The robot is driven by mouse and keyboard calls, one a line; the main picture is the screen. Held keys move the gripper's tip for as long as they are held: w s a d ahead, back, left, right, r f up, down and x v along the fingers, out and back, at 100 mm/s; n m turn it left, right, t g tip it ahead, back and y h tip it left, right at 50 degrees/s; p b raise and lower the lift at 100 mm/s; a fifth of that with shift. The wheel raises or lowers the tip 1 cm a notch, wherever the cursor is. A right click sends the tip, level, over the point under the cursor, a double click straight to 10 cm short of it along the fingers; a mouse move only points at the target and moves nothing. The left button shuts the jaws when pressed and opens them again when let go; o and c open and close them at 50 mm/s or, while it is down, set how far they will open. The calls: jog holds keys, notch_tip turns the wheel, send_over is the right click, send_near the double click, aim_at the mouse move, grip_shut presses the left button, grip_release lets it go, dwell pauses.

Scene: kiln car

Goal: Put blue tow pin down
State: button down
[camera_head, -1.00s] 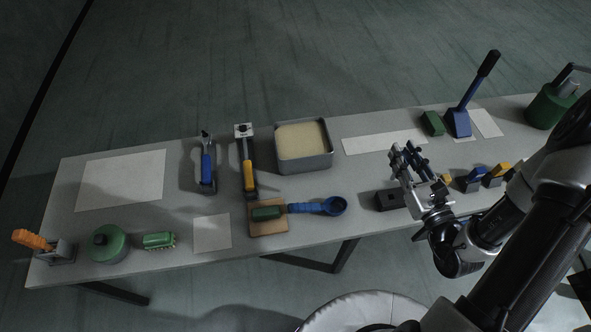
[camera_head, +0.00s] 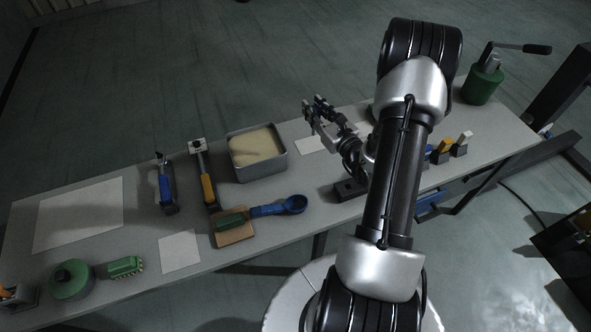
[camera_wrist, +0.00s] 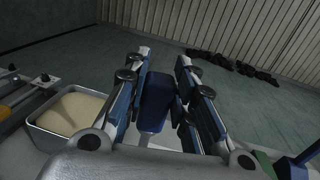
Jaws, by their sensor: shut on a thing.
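In the head view my gripper (camera_head: 318,107) is above the far edge of the table, over the white strip (camera_head: 312,145). The pin cannot be made out there. A black block with a hole (camera_head: 350,189) stands on the table nearer me, below my wrist.
A tray of sand-coloured material (camera_head: 284,161) stands left of my gripper. Small holders with yellow (camera_head: 444,146) and white (camera_head: 464,137) tops stand right of my arm. A green canister (camera_head: 482,84) is at the far right. My arm hides part of the table.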

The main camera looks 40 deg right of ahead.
jog(key=s+d+m+h, duration=0.2)
jog(key=d+h, duration=0.1)
jog(key=d, duration=0.5)
notch_tip(320, 180, down, 19)
jog(key=b, duration=0.6)
jog(key=shift+f, duration=0.2)
jog(key=shift+s+a, duration=0.1)
jog(key=shift+a, duration=0.05)
jog(key=shift+f, duration=0.15)
jog(key=c, duration=1.3)
grip_release()
jog(key=shift+b, duration=0.3)
jog(key=shift+c, duration=0.2)
